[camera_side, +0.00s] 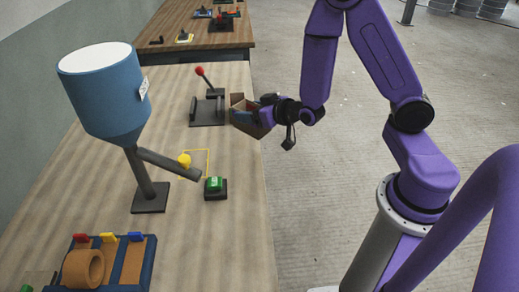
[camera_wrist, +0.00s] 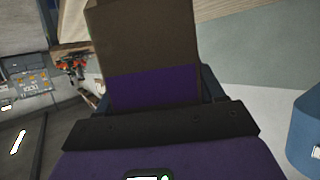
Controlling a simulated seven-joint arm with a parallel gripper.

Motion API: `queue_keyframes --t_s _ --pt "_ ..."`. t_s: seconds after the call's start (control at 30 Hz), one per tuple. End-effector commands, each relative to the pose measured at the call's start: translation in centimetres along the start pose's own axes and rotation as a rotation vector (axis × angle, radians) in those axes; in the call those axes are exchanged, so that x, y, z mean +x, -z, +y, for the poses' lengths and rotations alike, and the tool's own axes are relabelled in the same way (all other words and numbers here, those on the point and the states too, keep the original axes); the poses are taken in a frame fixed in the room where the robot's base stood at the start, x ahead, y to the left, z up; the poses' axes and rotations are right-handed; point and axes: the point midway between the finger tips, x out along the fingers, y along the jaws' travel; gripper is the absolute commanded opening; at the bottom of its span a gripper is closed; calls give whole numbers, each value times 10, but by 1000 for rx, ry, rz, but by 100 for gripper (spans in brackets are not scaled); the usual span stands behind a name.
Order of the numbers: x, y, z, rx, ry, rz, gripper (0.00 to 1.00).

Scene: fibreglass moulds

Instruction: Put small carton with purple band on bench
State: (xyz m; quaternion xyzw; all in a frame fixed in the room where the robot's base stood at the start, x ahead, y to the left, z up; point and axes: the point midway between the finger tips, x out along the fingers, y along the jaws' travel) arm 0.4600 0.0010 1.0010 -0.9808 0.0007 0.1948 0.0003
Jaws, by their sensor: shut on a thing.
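The small carton (camera_side: 243,118) is brown and shows at the bench's right edge in the side view, in front of my gripper (camera_side: 262,113). In the wrist view the carton (camera_wrist: 146,48) is large and close, with a purple band across its lower part. My gripper (camera_wrist: 155,105) is shut on the carton; the fingertips are mostly hidden. The wooden bench (camera_side: 236,225) runs along the left of the side view. I cannot tell whether the carton touches the bench top.
A lever with a red knob (camera_side: 200,72) on a dark base stands just left of the carton. A blue hopper (camera_side: 105,95), a green button (camera_side: 214,185), a yellow-outlined square (camera_side: 207,152) and a tape roll (camera_side: 83,268) are nearer.

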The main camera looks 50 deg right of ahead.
Motion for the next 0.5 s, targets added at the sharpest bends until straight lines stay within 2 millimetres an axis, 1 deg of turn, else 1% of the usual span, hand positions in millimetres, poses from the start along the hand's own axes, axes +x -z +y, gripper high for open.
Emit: queue_keyframes --t_s 0.17,0.33,0.5 --pt "-12 6 -16 -10 2 13 33" --pt "-34 12 -38 -16 -1 22 33" --pt "-59 14 -56 -11 0 18 33"
